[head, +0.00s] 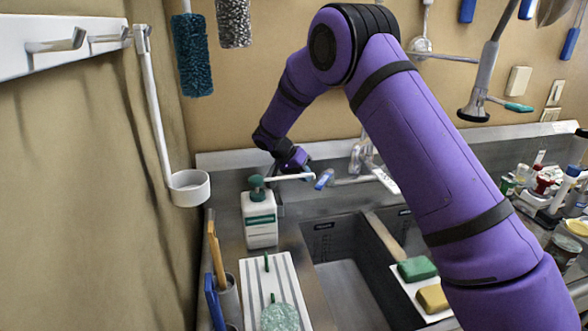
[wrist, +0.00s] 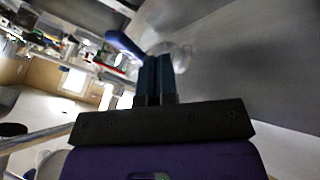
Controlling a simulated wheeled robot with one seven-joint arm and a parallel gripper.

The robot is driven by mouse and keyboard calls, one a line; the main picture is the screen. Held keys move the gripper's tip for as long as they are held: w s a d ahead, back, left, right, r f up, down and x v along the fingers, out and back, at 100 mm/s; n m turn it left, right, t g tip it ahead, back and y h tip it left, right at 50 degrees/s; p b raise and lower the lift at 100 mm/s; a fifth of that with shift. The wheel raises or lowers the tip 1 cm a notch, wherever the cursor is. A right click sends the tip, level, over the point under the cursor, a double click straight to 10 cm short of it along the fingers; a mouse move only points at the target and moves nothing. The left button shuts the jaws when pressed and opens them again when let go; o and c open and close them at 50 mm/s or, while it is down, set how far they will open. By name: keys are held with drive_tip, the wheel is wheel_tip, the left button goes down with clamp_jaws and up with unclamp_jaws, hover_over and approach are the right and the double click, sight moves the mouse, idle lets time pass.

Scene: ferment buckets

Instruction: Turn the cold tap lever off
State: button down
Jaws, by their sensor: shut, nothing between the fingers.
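The cold tap lever with its blue end (head: 324,179) is at the back of the sink in the head view, left of the metal tap (head: 358,158). In the wrist view a blue lever (wrist: 124,44) lies just beyond and left of my fingertips. My gripper (head: 305,172) is close to the lever's left side in the head view; whether they touch I cannot tell. In the wrist view my gripper (wrist: 156,60) has its two dark blue fingers together and empty. A blurred clear shape (wrist: 176,54) shows behind the fingertips. My arm hides part of the tap area.
A white soap bottle with a green pump (head: 260,219) stands just left of my gripper. Sink basins (head: 345,290) lie in front. Green and yellow sponges (head: 417,268) sit on the divider, and jars (head: 545,180) crowd the right. A white ladle-like holder (head: 189,188) hangs at left.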

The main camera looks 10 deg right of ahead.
sight(323, 184)
drive_tip(key=shift+s+d, duration=0.55)
drive_tip(key=shift+d, duration=0.15)
drive_tip(key=shift+s+d+n+t, duration=0.3)
drive_tip(key=shift+s+n, duration=0.1)
drive_tip(key=shift+n, duration=0.1)
drive_tip(key=shift+s+d, duration=0.45)
drive_tip(key=shift+s, duration=0.2)
drive_tip(key=shift+s+d, duration=0.3)
drive_tip(key=shift+d, duration=0.1)
